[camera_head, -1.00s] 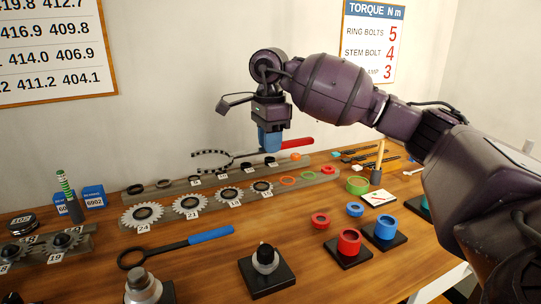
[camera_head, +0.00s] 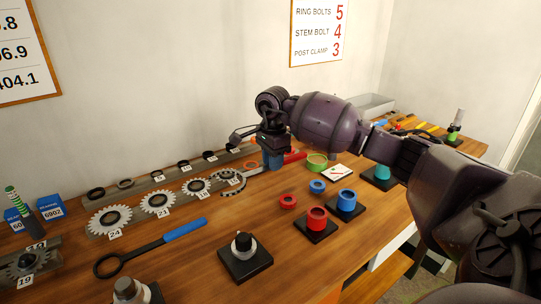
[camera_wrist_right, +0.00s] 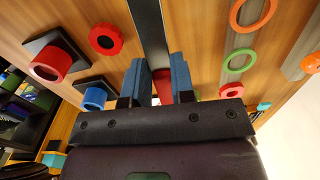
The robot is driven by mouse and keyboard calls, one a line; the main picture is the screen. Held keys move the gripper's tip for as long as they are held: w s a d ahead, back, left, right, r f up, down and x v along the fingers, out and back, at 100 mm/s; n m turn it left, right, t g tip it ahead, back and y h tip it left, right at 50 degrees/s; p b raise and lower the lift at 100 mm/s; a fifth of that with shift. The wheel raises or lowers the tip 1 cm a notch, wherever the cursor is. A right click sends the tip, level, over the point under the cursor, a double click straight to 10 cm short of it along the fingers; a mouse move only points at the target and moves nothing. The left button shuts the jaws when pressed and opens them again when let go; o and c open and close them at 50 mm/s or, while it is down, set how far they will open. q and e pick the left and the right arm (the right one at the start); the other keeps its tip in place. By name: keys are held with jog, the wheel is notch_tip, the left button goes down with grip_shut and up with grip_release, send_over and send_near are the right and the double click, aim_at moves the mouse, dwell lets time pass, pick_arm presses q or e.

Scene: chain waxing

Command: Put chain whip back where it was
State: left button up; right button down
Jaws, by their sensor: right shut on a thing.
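The chain whip has a red handle (camera_head: 295,157), a dark bar and a loop of chain (camera_head: 233,184) at its left end. My right gripper (camera_head: 272,160), with blue fingers, is shut on it. The whip is low over the wooden table, near the right end of the sprocket row. I cannot tell whether it touches the table. In the right wrist view the red handle shows between the fingers (camera_wrist_right: 163,84), and the dark bar (camera_wrist_right: 150,30) runs up out of the picture. My left gripper is not in view.
Numbered sprockets (camera_head: 158,204) stand on a rack to the left, with dark rings behind. A blue-handled tool (camera_head: 185,229) lies in front. Red (camera_head: 317,219) and blue (camera_head: 347,200) cups on dark bases, loose rings and a green ring (camera_head: 317,161) sit to the right.

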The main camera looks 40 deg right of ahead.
aim_at(273, 190)
jog(key=shift+w+d, duration=0.2)
jog(key=shift+f+n, duration=0.15)
jog(key=shift+n, duration=0.35)
jog(key=shift+s+f, duration=0.1)
jog(key=shift+f, duration=0.45)
notch_tip(273, 190, down, 3)
jog(key=shift+f+b, duration=0.15)
jog(key=shift+b, duration=0.55)
jog(key=shift+f, duration=0.95)
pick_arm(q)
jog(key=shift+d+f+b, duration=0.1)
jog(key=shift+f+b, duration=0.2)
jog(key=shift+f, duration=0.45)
pick_arm(e)
jog(key=shift+f, duration=0.1)
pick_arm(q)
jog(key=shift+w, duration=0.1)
